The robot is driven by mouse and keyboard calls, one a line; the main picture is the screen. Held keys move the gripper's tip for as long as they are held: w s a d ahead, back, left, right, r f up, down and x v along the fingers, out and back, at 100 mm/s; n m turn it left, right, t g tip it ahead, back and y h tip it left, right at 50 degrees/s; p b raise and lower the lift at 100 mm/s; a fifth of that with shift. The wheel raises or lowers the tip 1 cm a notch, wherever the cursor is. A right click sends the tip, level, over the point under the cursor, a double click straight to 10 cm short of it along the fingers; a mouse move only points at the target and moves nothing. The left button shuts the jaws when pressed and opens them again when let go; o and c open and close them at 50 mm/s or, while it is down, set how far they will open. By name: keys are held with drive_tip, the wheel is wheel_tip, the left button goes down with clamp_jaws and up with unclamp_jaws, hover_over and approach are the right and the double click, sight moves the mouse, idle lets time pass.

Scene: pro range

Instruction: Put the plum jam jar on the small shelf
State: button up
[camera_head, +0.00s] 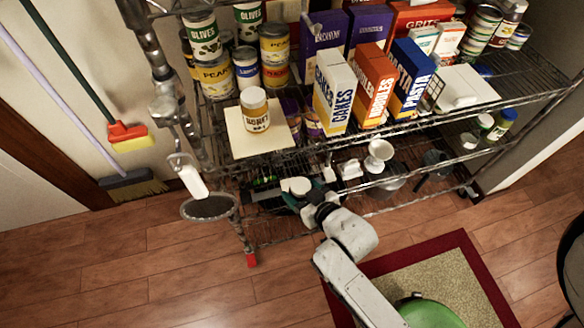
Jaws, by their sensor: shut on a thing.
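My gripper (308,198) reaches in at the rack's lower front, below the main shelf. It is shut on a white-lidded thing (299,186) that looks like a jar seen from above. Its label and contents are hidden, so I cannot tell whether it is the plum jam. A small dark oval shelf (209,208) sticks out at the rack's left post, to the left of my gripper, and looks bare. Purple jars (313,123) stand on the main shelf, partly hidden; their labels are unreadable.
Cans (216,78) and boxes (333,92) crowd the main shelf. A white bottle-like thing (192,181) hangs above the oval shelf. White and dark ware (379,156) fills the lower shelf. Floor at front left is clear.

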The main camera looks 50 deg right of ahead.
drive_tip(key=s+d+f+m+h+b, duration=0.1)
drive_tip(key=s+d+f+b, duration=0.2)
drive_tip(key=d+b, duration=0.1)
drive_tip(key=b, duration=0.2)
hover_over(298, 165)
drive_tip(key=shift+r+g+h, duration=0.25)
drive_tip(key=shift+g+h, duration=0.05)
drive_tip(key=x, duration=0.3)
drive_tip(key=shift+w+r, duration=0.25)
drive_tip(key=shift+r, duration=0.05)
drive_tip(key=shift+f, duration=0.4)
drive_tip(key=shift+f, duration=0.2)
drive_tip(key=o, duration=1.4)
drive_tip(key=shift+s, duration=0.1)
drive_tip(key=shift+o, duration=0.2)
